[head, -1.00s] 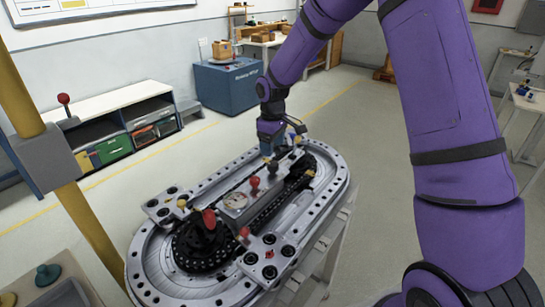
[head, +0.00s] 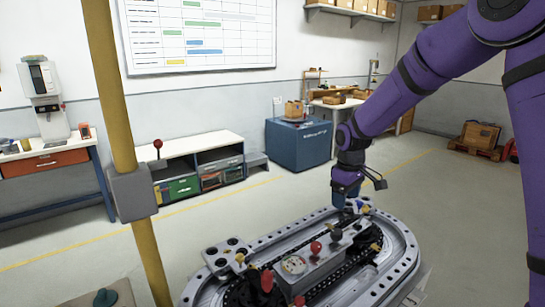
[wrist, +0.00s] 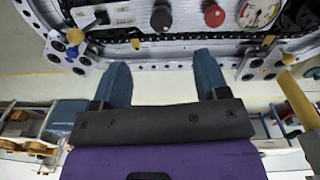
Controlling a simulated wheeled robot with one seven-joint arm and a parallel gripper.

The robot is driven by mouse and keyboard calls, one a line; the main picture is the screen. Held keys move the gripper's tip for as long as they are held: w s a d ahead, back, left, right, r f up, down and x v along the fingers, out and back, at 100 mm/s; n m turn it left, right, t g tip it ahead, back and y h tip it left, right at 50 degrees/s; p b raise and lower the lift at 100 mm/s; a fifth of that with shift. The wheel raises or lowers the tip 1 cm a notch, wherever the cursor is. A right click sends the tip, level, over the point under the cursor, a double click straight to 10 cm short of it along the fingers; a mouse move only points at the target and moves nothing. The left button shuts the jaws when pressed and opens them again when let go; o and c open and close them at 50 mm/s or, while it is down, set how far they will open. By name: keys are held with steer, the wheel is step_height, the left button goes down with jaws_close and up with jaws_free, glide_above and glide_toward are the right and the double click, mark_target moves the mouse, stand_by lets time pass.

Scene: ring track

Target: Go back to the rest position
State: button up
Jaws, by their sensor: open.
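My gripper (head: 347,195) is at the far end of the grey oval ring track (head: 402,258), on the end of my purple arm. In the wrist view my gripper (wrist: 163,75) shows two blue fingers spread apart with nothing between them. The fingertips lie over the track's edge in that view; whether they touch it I cannot tell. The track's centre panel (wrist: 125,15) carries a black knob (wrist: 160,18), a red knob (wrist: 214,15) and a round gauge (wrist: 259,12). The near end of the track is cut off in the head view.
A yellow post (head: 122,120) with a grey box (head: 133,192) stands left of the track. A low shelf (head: 198,165) and a blue cabinet (head: 298,143) stand along the wall. A workbench (head: 45,155) is at the far left. The floor between track and shelf is clear.

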steer(key=s+d+r+m+t, duration=0.1)
steer(key=s+d+r+m, duration=0.1)
steer(key=s+r, duration=0.6)
steer(key=s+d+r+m+t, duration=0.1)
steer(key=s+d+r+m, duration=0.1)
steer(key=s+r, duration=0.6)
steer(key=s+d+r+m+t, duration=0.1)
steer(key=s+m, duration=0.1)
steer(key=s, duration=0.7)
steer(key=s+d+r+m+t, duration=0.1)
steer(key=s+r+m, duration=0.1)
steer(key=s, duration=0.8)
steer(key=shift+s+d+t, duration=0.15)
steer(key=shift+t, duration=0.25)
steer(key=shift+r, duration=0.1)
stand_by(1.2)
